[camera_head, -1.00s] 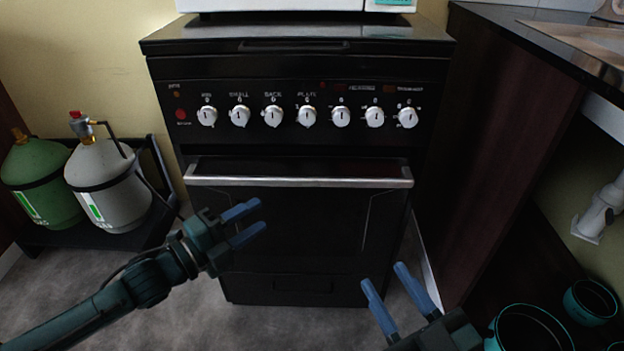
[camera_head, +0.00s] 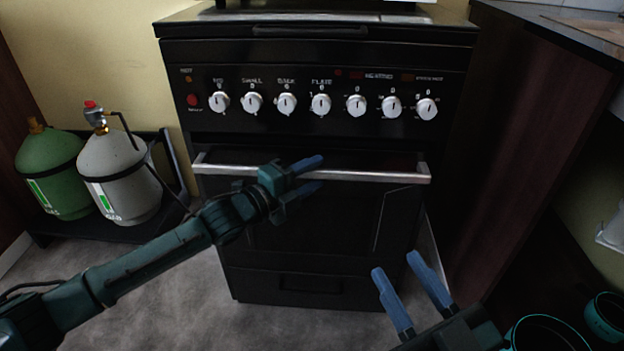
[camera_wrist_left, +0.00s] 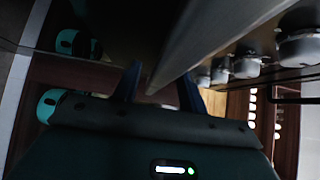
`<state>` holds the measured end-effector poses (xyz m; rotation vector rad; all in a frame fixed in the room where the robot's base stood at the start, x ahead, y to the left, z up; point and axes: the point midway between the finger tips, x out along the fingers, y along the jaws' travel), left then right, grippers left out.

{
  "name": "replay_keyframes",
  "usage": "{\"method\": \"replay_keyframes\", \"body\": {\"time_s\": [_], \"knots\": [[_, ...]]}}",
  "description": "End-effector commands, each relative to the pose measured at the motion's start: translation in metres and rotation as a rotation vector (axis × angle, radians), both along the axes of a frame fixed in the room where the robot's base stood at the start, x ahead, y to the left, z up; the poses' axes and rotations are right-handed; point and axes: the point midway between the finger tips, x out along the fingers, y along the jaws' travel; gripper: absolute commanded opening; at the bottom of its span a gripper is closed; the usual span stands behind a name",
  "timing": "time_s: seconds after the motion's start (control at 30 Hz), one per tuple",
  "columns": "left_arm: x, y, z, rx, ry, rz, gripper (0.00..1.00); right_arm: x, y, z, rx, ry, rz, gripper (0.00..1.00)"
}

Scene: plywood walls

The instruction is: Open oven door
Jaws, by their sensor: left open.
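The black oven (camera_head: 300,230) stands ahead with its door (camera_head: 345,215) closed. A silver bar handle (camera_head: 375,176) runs across the top of the door. My left gripper (camera_head: 308,174) is open in front of the handle's middle and hides part of it. In the left wrist view the handle (camera_wrist_left: 205,40) runs lengthwise toward the space between the two fingers (camera_wrist_left: 158,90); I cannot tell whether they touch it. My right gripper (camera_head: 408,288) is open and empty, low at the right in front of the oven.
A row of knobs (camera_head: 321,103) sits above the handle. Green (camera_head: 52,165) and grey (camera_head: 122,180) gas cylinders stand on a dark rack at the left. A dark wood cabinet side (camera_head: 530,130) is close on the right. Grey floor (camera_head: 200,300) is clear in front.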

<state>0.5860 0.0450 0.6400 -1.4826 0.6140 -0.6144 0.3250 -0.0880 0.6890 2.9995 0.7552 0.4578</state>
Motion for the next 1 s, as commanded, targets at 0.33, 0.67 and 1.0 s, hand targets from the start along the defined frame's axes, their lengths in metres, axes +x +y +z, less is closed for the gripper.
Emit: {"method": "replay_keyframes", "body": {"time_s": [0.33,0.67,1.0], "knots": [[0.0033,-0.0033,0.0001,0.001,0.000,0.000,0.42,0.0031,-0.0014,0.0064,-0.007,-0.036,-0.002,0.36],[0.0032,-0.0030,0.0000,0.001,0.001,0.000,0.16,0.0035,-0.0017,0.0044,-0.007,-0.032,-0.004,0.36],[0.0031,-0.0030,-0.0001,0.001,0.001,0.000,0.00,0.0029,-0.0018,0.0023,-0.006,-0.025,-0.005,0.36]]}}
